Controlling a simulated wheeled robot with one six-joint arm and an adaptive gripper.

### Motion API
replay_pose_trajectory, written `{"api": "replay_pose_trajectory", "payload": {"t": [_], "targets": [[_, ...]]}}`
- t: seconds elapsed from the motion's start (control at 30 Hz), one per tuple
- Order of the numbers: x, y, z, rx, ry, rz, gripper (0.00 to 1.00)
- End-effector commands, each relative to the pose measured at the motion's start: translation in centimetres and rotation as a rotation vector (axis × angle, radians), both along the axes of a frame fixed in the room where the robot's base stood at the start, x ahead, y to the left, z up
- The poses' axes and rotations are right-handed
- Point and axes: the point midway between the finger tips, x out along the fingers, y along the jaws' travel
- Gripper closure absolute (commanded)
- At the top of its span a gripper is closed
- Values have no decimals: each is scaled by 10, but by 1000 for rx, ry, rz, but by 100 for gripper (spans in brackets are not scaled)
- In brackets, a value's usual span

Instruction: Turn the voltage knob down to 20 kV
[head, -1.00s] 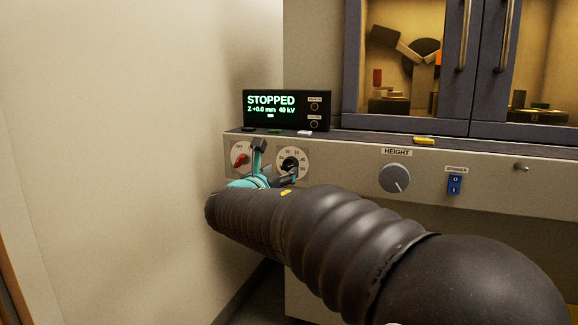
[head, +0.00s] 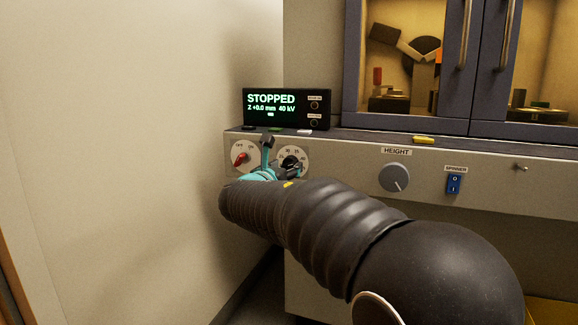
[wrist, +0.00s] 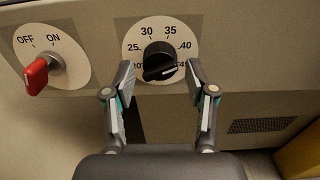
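The black voltage knob (wrist: 159,58) sits on a white dial (wrist: 186,34) marked 25, 30, 35 and 40, with the lower marks partly covered. It also shows in the head view (head: 291,161), partly hidden by my gripper. My gripper (wrist: 160,74) is open, with one fingertip to the left and one to the right of the knob's lower part. I see no clear contact. In the head view, my gripper (head: 281,157) is in front of the dial. The display (head: 286,108) reads STOPPED, Z +0.0 mm, 40 kV.
A grey height knob (head: 394,178) and blue spinner switch (head: 454,184) are farther right. A wall (head: 130,150) stands close on the left.

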Motion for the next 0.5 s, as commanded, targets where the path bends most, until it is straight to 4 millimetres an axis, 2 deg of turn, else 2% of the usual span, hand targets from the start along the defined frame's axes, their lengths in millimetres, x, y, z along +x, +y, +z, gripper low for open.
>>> {"api": "replay_pose_trajectory", "payload": {"t": [0.03, 0.1, 0.2, 0.37, 0.5], "targets": [[0, 0, 0, 0, 0, 0, 62], [0, 0, 0, 0, 0, 0, 80], [0, 0, 0, 0, 0, 0, 100], [0, 0, 4, -43, 18, -1, 100], [0, 0, 8, -185, 71, -1, 100]]}}
